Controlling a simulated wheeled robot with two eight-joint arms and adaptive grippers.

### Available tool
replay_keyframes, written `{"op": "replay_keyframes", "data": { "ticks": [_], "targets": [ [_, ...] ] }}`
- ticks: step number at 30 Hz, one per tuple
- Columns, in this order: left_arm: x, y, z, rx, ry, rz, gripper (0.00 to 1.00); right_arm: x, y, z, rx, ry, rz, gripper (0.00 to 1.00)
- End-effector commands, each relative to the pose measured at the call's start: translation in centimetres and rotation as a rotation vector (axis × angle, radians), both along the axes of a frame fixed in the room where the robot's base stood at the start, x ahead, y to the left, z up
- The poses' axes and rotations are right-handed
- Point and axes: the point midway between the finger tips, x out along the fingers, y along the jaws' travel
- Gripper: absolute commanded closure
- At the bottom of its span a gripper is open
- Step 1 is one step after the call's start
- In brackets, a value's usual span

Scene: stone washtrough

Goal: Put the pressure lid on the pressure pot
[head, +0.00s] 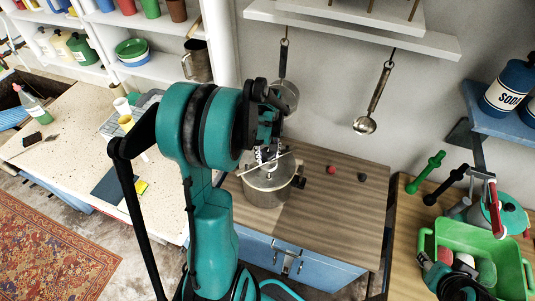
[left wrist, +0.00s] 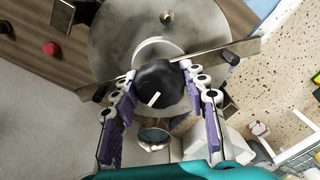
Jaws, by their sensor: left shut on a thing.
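The pressure lid (left wrist: 118,32) is a grey metal disc with a long flat crossbar and a black knob (left wrist: 160,85). In the left wrist view, my left gripper (left wrist: 160,90) is shut on the knob, one finger on each side. In the head view the left gripper (head: 268,150) is above the lid (head: 270,172), which is over the mouth of the steel pressure pot (head: 262,196). I cannot tell whether the lid touches the rim. The pot stands on the brown wooden worktop. A teal and black part of my right arm (head: 450,282) shows at the lower right; its fingers are unclear.
A red knob (head: 332,169) and a dark knob (head: 362,177) lie on the worktop right of the pot. A ladle (head: 368,118) hangs on the wall behind. A green crate (head: 470,238) stands at the right. The worktop's right part is mostly clear.

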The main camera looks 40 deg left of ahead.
Motion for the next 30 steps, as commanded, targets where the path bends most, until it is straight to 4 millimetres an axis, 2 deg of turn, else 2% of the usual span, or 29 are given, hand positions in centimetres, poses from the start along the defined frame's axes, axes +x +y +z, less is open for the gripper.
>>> {"op": "replay_keyframes", "data": {
  "ticks": [23,24,26,30],
  "targets": [
    [0.00,0.01,-0.35,0.000,0.000,0.000,1.00,0.00,0.00,-0.50,0.000,0.000,0.000,0.60],
    [0.00,0.00,-0.35,0.000,0.000,0.000,0.49,0.00,0.00,-0.50,0.000,0.000,0.000,0.60],
    [0.00,0.01,-0.35,0.000,0.000,0.000,0.33,0.00,0.00,-0.50,0.000,0.000,0.000,0.60],
    [0.00,0.00,-0.36,0.000,0.000,0.000,0.32,-0.01,0.00,-0.51,0.000,0.000,0.000,0.60]
  ]
}}
